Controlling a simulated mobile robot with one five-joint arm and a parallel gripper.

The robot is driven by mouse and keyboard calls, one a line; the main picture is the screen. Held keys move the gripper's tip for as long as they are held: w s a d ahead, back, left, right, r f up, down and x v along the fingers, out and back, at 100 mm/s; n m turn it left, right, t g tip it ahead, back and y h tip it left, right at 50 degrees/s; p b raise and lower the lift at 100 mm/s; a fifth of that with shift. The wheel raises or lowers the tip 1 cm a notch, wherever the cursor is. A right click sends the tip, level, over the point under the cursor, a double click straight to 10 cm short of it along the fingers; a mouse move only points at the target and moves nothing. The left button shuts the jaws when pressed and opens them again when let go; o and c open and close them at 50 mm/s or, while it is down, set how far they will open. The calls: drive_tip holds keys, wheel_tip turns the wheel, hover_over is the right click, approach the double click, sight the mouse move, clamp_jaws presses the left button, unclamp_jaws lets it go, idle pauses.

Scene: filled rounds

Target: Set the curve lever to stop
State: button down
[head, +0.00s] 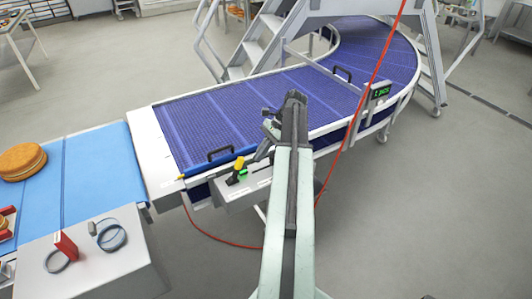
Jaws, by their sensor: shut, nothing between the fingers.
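A lever with a yellow knob (239,163) stands on a grey control box (243,189) at the near edge of the blue curved conveyor (220,118). A green patch shows beside its dark base, and the small labels on the box are too small to read. My gripper (258,156) is shut and empty, at the end of my arm just to the right of the yellow knob. A small gap shows between them in this view, but I cannot tell the depth. My arm hides part of the conveyor's near side.
A black handle (221,153) lies left of the lever on the conveyor edge. A green-lit display (381,91) is on the right rail. A red cord (352,138) hangs right of my arm. A blue belt (92,165) with a round layered item (22,161) lies left.

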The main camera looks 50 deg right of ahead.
sight(237, 170)
drive_tip(key=a, duration=0.1)
drive_tip(key=a+p, duration=0.1)
drive_tip(key=w+a+r+p, duration=0.1)
drive_tip(key=shift+w+a, duration=0.1)
drive_tip(key=shift+a, duration=0.1)
drive_tip(key=shift+w+a, duration=0.2)
drive_tip(key=shift+a, duration=0.05)
